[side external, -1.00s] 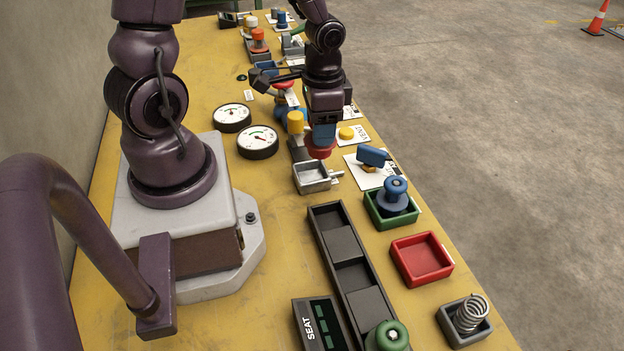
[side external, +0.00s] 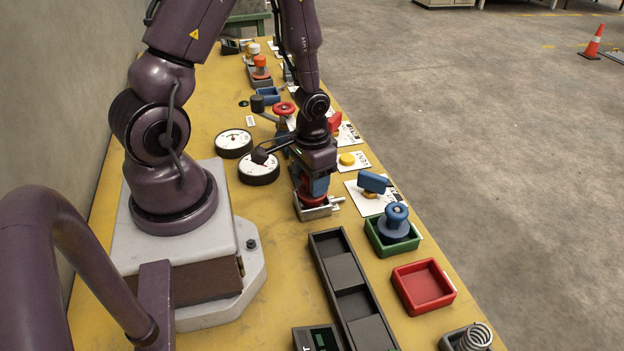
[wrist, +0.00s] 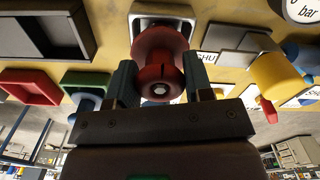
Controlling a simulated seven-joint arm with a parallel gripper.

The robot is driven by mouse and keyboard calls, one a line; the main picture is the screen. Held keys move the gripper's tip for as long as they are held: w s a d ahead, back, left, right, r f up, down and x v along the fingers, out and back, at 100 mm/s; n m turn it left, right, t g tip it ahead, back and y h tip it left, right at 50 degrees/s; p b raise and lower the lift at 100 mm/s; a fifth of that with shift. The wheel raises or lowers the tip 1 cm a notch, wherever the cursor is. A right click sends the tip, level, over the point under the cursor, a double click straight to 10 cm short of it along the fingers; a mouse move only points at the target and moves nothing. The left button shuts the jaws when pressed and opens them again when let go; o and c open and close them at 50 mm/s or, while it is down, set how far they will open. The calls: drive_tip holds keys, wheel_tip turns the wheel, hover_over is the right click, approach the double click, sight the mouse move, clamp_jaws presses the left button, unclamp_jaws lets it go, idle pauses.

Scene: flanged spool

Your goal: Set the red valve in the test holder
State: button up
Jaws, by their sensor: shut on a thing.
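The red valve (side external: 313,198), a flanged spool, is between the fingers of my gripper (side external: 313,185). In the wrist view the red valve (wrist: 158,50) shows its round flanges and a pale centre, with a finger of my gripper (wrist: 160,72) on each side. The test holder (side external: 320,212) is a small grey metal open box with a side handle, directly under the valve. The valve's lower end is at or just inside the holder's opening; I cannot tell whether it touches the bottom. The holder (wrist: 180,10) also shows behind the valve in the wrist view.
A blue spool (side external: 394,220) stands in a green tray (side external: 402,245) to the right, near an empty red tray (side external: 424,288). A long dark rack (side external: 325,243) lies in front. Two dial gauges (side external: 259,172) lie to the left. A yellow button (side external: 347,159) is behind.

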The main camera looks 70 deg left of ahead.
drive_tip(key=shift+f, duration=0.25)
drive_tip(key=shift+f, duration=0.15)
drive_tip(key=shift+f, duration=0.25)
drive_tip(key=o, duration=1.2)
drive_tip(key=shift+r, duration=0.1)
wheel_tip(320, 180, up, 12)
drive_tip(key=s+d+r+m+t, duration=0.1)
drive_tip(key=d+r+t, duration=0.1)
drive_tip(key=r, duration=0.4)
drive_tip(key=s+d+r+m+t, duration=0.1)
drive_tip(key=s+d+r, duration=0.1)
drive_tip(key=d+r, duration=0.2)
drive_tip(key=s+d+r+m+t, duration=0.1)
drive_tip(key=d+r, duration=0.3)
drive_tip(key=r, duration=0.4)
drive_tip(key=shift+s+t, duration=0.2)
drive_tip(key=shift+t, duration=0.6)
